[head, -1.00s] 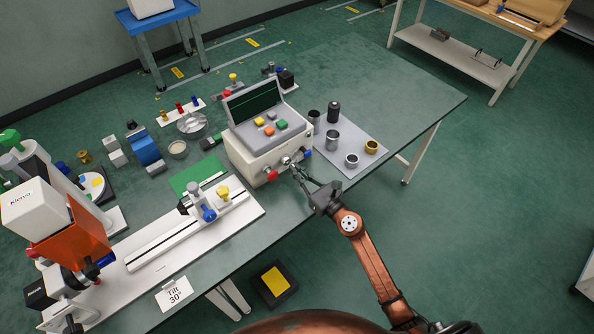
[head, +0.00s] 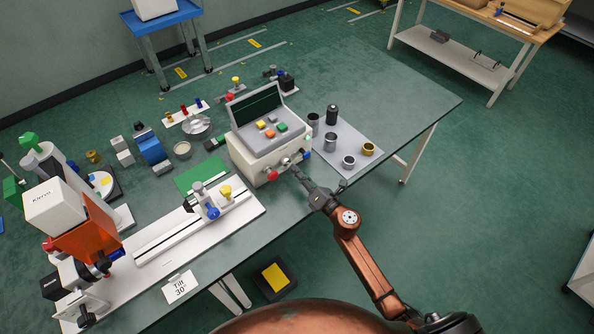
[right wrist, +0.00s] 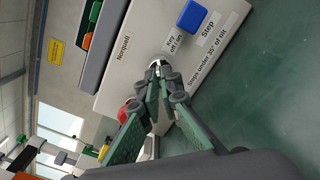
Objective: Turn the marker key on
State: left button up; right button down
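The marker's control box (head: 250,163), cream with a grey sloped top and a dark screen, stands on the table. Its front carries a red knob (head: 272,175), a blue Step button (head: 306,153) and, between them, the silver key. In the right wrist view the key (right wrist: 156,66) sits beside the label "Key off / on" (right wrist: 175,43). My right gripper (right wrist: 163,77) has its fingertips close together at the key, one on each side, and appears closed on it. The fingertips partly hide the key, so its turn position cannot be told. My left gripper is out of view.
A grey mat (head: 345,143) with several small cups lies right of the box. A white slide rail (head: 160,245) with clamps is at front left, near a white and orange machine (head: 85,225). The table's right part is clear.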

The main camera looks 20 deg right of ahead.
jog(key=shift+m+p, duration=0.45)
jog(key=shift+m, duration=0.75)
jog(key=shift+d, duration=0.1)
jog(key=c, duration=2.2)
grip_release()
jog(key=shift+o, duration=0.2)
jog(key=v, duration=1.2)
